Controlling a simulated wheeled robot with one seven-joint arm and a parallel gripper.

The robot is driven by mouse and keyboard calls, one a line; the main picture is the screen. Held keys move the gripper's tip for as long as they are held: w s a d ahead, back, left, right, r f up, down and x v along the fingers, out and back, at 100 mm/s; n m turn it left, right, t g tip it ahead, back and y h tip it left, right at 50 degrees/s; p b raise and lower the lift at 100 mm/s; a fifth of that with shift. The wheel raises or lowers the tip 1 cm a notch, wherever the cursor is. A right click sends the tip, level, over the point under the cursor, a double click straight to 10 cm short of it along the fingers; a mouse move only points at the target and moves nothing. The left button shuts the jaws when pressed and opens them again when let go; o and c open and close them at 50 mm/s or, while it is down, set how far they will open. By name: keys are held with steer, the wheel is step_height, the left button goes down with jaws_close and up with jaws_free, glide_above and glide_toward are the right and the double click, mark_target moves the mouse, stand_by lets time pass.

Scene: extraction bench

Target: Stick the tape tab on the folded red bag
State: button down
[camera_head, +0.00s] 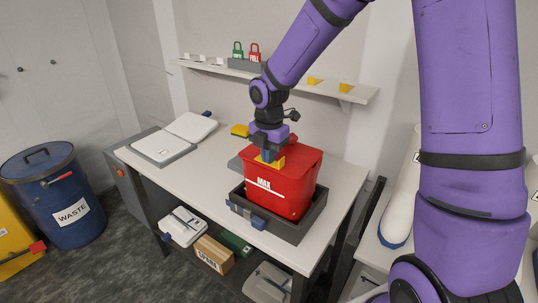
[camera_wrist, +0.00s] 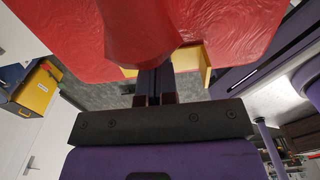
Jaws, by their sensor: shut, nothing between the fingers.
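The red bag (camera_head: 285,187), marked MAX with a white line, stands in a dark tray (camera_head: 300,232) on the bench. In the wrist view its wrinkled red film (camera_wrist: 235,30) fills the top. A yellow piece (camera_head: 277,164), which may be the tape tab, sits against the bag's top at my fingertips. It shows beside the fingers in the wrist view (camera_wrist: 190,60). My gripper (camera_head: 268,155) points down at the bag, fingers shut together with nothing between them. In the wrist view the fingertips (camera_wrist: 154,72) end at the red film; whether they touch it is unclear.
A white scale-like device (camera_head: 160,146) and a white lid or panel (camera_head: 190,126) lie at the bench's left. A shelf (camera_head: 300,79) behind holds green and red padlock-shaped tags and yellow cups. A blue waste drum (camera_head: 48,195) stands left.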

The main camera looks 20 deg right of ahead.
stand_by(0.3)
steer(key=shift+r, duration=3.5)
steer(key=shift+s+d+r, duration=0.1)
steer(key=shift+s+r, duration=0.05)
steer(key=shift+r, duration=0.1)
steer(key=s+d+r+m+t, duration=0.1)
steer(key=s+r+m, duration=0.3)
steer(key=s+m, duration=0.4)
steer(key=s+d+r+m+t, duration=0.2)
steer(key=s+r+m, duration=0.3)
steer(key=s+m, duration=0.3)
steer(key=s+d+r+m+t, duration=0.2)
steer(key=s+d+r+m, duration=0.1)
steer(key=s+m, duration=0.5)
steer(key=shift+s+d+r+m, duration=0.4)
steer(key=shift+s+r, duration=0.5)
steer(key=shift+s, duration=0.45)
